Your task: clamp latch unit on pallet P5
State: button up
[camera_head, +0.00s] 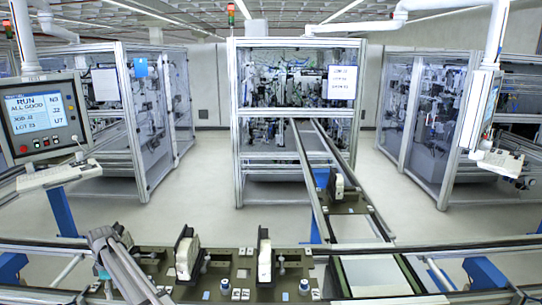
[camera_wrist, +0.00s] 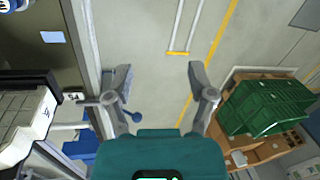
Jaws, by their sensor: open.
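In the wrist view my gripper (camera_wrist: 159,78) is open and empty, with grey floor showing between its fingers. A white unit (camera_wrist: 22,128) sits in a dark holder on a pallet at the left edge, beside the left finger and outside the jaws. In the head view, two pale units (camera_head: 187,257) and (camera_head: 264,259) stand upright in black holders on pallets on the near conveyor. Another unit (camera_head: 339,186) stands on a pallet on the branch conveyor. My grey arm covers part of the left pallet.
A green crate (camera_wrist: 266,106) stands on an orange-brown cart at right in the wrist view. In the head view, glazed machine cells (camera_head: 294,100) stand behind the line. A panel (camera_head: 42,115) reads "RUN ALL GOOD". Floor between cells is clear.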

jog(key=w+d+f+m+b, duration=0.1)
jog(key=d+f+m+b, duration=0.15)
jog(key=d, duration=1.05)
jog(key=w+d+f+m+t+b, duration=0.1)
jog(key=d+m, duration=0.3)
jog(key=d, duration=0.8)
jog(key=w+d+f+m+b, duration=0.1)
jog(key=d+f+m, duration=0.15)
jog(key=d, duration=1.05)
jog(key=s+d+f+m+b, duration=0.1)
jog(key=s+d+m, duration=0.3)
jog(key=d, duration=0.6)
jog(key=s+d+f+m+b, duration=0.1)
jog(key=s+d+m+b, duration=0.1)
jog(key=s+d, duration=0.4)
jog(key=s+d+f+m+t+b, duration=0.1)
jog(key=s+d+m, duration=0.4)
jog(key=d, duration=1.1)
jog(key=shift+f+m+b, duration=0.3)
jog(key=shift+f+b, duration=0.3)
jog(key=shift+b, duration=0.15)
